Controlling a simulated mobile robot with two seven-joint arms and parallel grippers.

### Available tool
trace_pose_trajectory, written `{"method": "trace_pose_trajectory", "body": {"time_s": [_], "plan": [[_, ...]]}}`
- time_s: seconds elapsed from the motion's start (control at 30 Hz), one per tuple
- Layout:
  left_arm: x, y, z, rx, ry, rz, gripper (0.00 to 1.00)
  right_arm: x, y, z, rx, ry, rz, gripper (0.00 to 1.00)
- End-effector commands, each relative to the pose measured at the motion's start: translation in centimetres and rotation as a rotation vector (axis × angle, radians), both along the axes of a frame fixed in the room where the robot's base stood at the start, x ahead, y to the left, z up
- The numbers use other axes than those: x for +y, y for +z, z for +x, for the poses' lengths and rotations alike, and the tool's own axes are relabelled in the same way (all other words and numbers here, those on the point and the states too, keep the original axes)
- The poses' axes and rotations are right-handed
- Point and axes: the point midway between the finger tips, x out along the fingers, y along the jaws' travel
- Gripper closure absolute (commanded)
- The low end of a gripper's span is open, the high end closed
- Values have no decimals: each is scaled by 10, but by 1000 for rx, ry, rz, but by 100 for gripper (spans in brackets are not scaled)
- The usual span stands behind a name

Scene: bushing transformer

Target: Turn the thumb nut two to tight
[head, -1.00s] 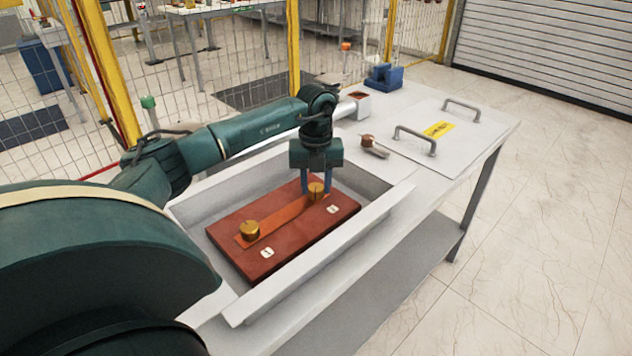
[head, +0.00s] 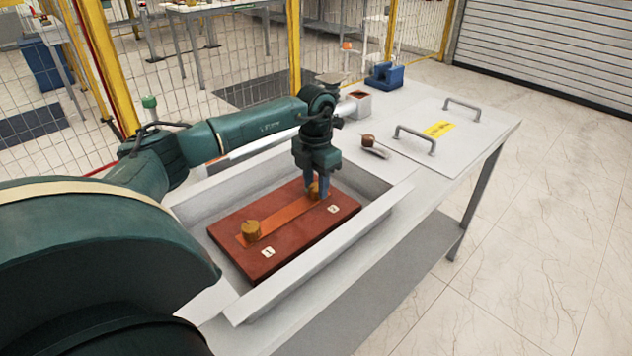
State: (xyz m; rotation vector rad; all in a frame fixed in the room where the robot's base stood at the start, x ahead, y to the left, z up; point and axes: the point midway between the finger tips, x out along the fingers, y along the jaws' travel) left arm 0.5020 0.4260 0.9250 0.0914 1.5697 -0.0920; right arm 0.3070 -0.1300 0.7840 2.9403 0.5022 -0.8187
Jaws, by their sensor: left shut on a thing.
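A red-brown board (head: 295,248) lies in a grey open-topped trough, with a copper strip (head: 282,216) along it. A brass thumb nut (head: 251,230) stands at the near left end of the strip, close to the label that reads 1. The second brass thumb nut (head: 313,191) is at the far right end, close to the label 2 (head: 333,209). My left gripper (head: 316,190) points down over this second nut. Its blue fingers are shut on the nut and partly hide it. My right gripper is not in view.
The trough wall (head: 320,262) runs close in front of the board. On the grey table are a brown-knobbed tool (head: 370,142), a lid with two handles (head: 414,135) and a yellow label, and a blue block (head: 385,76). A yellow-posted mesh fence stands behind.

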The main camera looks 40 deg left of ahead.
Motion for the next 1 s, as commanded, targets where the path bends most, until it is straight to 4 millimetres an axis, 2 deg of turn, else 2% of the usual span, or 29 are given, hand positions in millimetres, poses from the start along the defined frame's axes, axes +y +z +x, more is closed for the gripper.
{"method": "trace_pose_trajectory", "body": {"time_s": [1.0], "plan": [[2, 1, 2, -5, -958, 1, 88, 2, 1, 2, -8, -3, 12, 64]]}}
